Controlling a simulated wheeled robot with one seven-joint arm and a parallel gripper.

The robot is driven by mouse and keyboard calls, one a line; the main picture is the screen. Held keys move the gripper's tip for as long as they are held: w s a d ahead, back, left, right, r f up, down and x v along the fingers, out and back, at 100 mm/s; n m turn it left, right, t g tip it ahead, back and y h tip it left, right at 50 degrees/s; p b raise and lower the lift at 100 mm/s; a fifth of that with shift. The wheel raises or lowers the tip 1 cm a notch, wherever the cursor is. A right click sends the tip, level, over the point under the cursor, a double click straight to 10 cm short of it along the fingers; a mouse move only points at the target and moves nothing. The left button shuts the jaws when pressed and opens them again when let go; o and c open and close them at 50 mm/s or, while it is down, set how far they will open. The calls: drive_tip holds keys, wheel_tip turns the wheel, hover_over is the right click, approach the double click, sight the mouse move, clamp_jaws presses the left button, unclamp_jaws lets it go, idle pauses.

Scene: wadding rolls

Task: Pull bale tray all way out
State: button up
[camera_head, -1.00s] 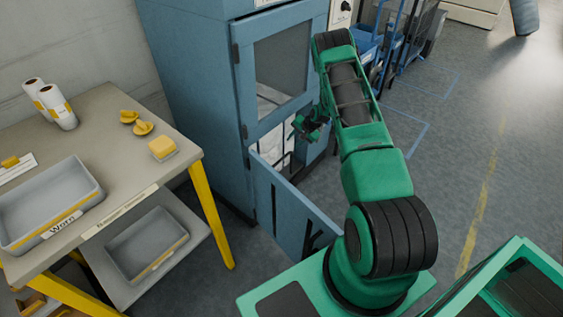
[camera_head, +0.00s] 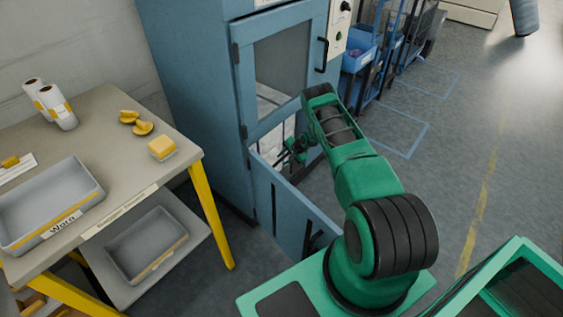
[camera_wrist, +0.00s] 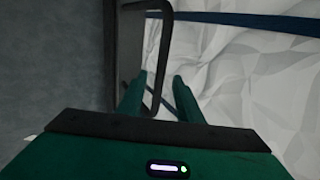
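The blue baler cabinet (camera_head: 190,90) stands with its lower door (camera_head: 290,205) swung open toward me. A white bale (camera_wrist: 250,75) with dark blue straps fills the right of the wrist view and shows inside the lower opening in the head view. A black loop handle (camera_wrist: 163,55) is in front of the bale; the tray itself is mostly hidden. My gripper (camera_wrist: 158,78) is open, its two green fingers apart on either side of the handle's lower part. I cannot tell whether they touch it. In the head view my gripper (camera_head: 290,150) is at the lower opening.
A table (camera_head: 110,110) with white rolls (camera_head: 58,106), yellow pieces and a grey bin (camera_head: 45,200) stands at the left, with another bin on its lower shelf (camera_head: 185,215). Blue racks (camera_head: 365,50) stand behind the cabinet on the right. The floor at right is clear.

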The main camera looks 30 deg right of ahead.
drive_tip(key=shift+x, duration=1.2)
